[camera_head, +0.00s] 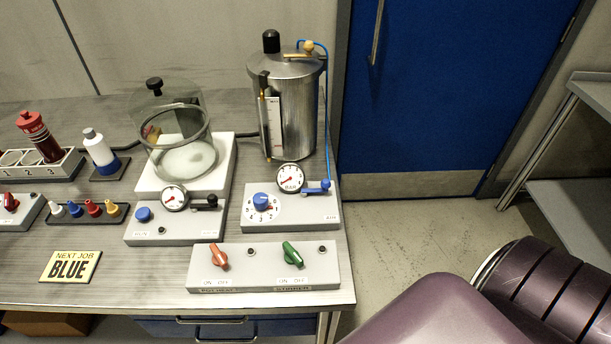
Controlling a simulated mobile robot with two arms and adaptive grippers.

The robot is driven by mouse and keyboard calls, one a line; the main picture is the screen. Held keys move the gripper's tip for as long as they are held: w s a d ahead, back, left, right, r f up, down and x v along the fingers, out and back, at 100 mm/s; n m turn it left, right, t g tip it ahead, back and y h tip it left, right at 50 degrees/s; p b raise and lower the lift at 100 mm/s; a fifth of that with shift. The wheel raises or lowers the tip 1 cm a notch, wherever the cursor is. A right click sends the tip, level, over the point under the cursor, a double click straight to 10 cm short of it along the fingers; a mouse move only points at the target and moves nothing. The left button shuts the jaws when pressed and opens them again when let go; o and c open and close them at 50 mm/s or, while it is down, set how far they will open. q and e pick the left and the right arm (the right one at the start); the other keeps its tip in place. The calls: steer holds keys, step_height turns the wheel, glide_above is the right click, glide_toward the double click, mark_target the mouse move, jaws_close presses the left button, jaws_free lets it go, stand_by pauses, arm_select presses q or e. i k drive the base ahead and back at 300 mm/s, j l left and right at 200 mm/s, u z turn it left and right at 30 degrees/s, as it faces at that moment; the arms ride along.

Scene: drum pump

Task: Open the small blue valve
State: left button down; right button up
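A small blue valve (319,187) sits at the right rear of a grey control box (291,216), beside a round BAR gauge (290,177). Its blue handle points to the side, and a thin blue hose (328,140) runs up from it to the top of a metal drum (297,110). A larger blue numbered knob (261,201) is on the same box, left of the valve. Neither of my grippers shows in the head view. A purple part of my arm fills the lower right, away from the valve.
A glass chamber (182,150) with a blue knob (143,214) stands left of the drum. A front switch box (264,267) carries a red and a green switch. Bottles and a NEXT JOB BLUE sign (70,266) are at left. Floor is open right of the bench.

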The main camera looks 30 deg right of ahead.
mark_target(326, 183)
steer(key=k+l, duration=0.1)
steer(key=l, duration=0.35)
steer(key=k+l, duration=0.1)
steer(key=l, duration=0.35)
steer(key=k+l+u, duration=0.1)
steer(key=l, duration=0.35)
steer(key=k+l, duration=0.1)
steer(key=l, duration=0.35)
steer(key=k+l, duration=0.1)
steer(key=l, duration=0.35)
steer(key=k+l+u, duration=0.1)
steer(key=l, duration=0.35)
steer(key=k+l, duration=0.15)
steer(key=l, duration=0.3)
